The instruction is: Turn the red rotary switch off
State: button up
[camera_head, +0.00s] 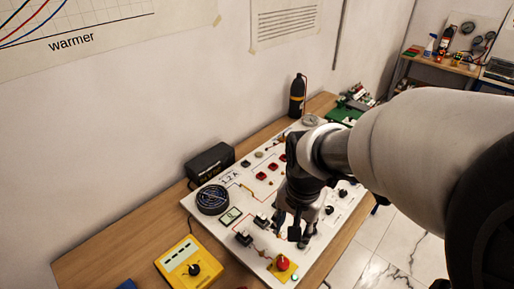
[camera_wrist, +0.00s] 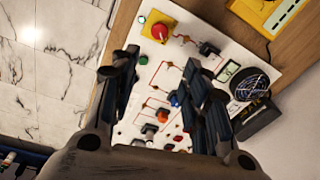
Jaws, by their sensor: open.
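The red rotary switch (camera_head: 283,262) sits on a yellow plate (camera_head: 282,271) at the near end of the white board (camera_head: 195,206). The switch also shows in the wrist view (camera_wrist: 159,32), at the top left, beyond my fingertips. My gripper (camera_head: 297,238) hangs over the board, a little behind and to the right of the switch in the head view. In the wrist view my gripper (camera_wrist: 165,75) has its two fingers spread apart with nothing between them. It is apart from the switch. The pointing direction of the switch is too small to tell.
Small components and a green button (camera_wrist: 143,60) are on the board. Tiled floor lies beyond the table edge.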

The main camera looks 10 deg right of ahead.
aim_at(283, 263)
jog(key=shift+o, duration=0.9)
jog(key=w+f+m+g+p, duration=0.1)
jog(key=w+f+m, duration=0.1)
jog(key=f, duration=0.3)
jog(key=shift+w+f+m, duration=0.2)
jog(key=shift+w+m, duration=0.2)
jog(key=shift+w, duration=0.1)
notch_tip(283, 263, down, 18)
jog(key=b, duration=0.4)
jog(key=shift+d+r+b, duration=0.1)
jog(key=shift+r+b, duration=0.15)
jog(key=shift+b, duration=0.05)
jog(key=c, duration=1.1)
